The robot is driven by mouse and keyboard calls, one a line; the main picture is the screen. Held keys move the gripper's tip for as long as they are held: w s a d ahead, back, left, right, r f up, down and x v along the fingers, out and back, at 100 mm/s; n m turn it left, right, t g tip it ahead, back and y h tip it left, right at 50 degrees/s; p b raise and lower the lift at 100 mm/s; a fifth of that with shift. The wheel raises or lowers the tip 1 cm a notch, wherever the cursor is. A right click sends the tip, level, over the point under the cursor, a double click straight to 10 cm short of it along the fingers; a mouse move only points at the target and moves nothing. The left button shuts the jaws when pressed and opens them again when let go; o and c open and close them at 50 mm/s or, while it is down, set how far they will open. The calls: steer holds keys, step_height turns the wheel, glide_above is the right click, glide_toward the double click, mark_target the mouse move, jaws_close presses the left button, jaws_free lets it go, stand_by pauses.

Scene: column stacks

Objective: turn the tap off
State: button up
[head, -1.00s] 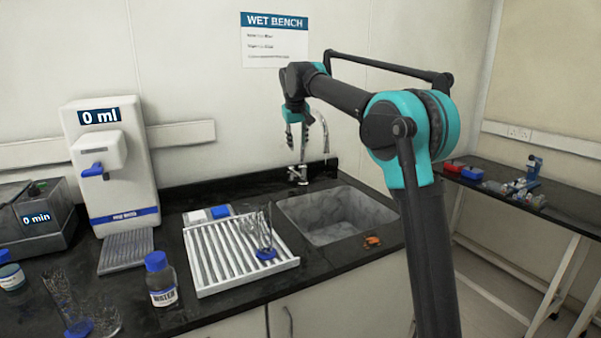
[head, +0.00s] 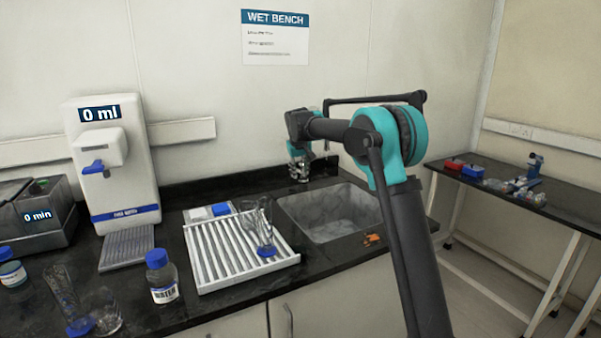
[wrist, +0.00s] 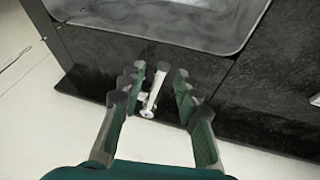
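In the wrist view, the tap's small silvery lever (wrist: 152,92) stands between the two fingers of my gripper (wrist: 158,98). The gripper is open, with a narrow gap visible on the lever's right; on the left the finger is very near it, and I cannot tell if they touch. In the head view, my gripper (head: 299,172) is low at the back edge of the sink (head: 372,205) and hides most of the tap. Running water cannot be made out.
A white drying rack (head: 205,270) with glassware stands left of the sink. An orange object (head: 372,239) lies at the sink's front right. A water bottle (head: 161,278) and a white dispenser (head: 118,160) stand further left. The wall is close behind the tap.

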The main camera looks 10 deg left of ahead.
steer(key=shift+w+f, duration=0.1)
steer(key=shift+f, duration=0.1)
jaws_close()
stand_by(0.4)
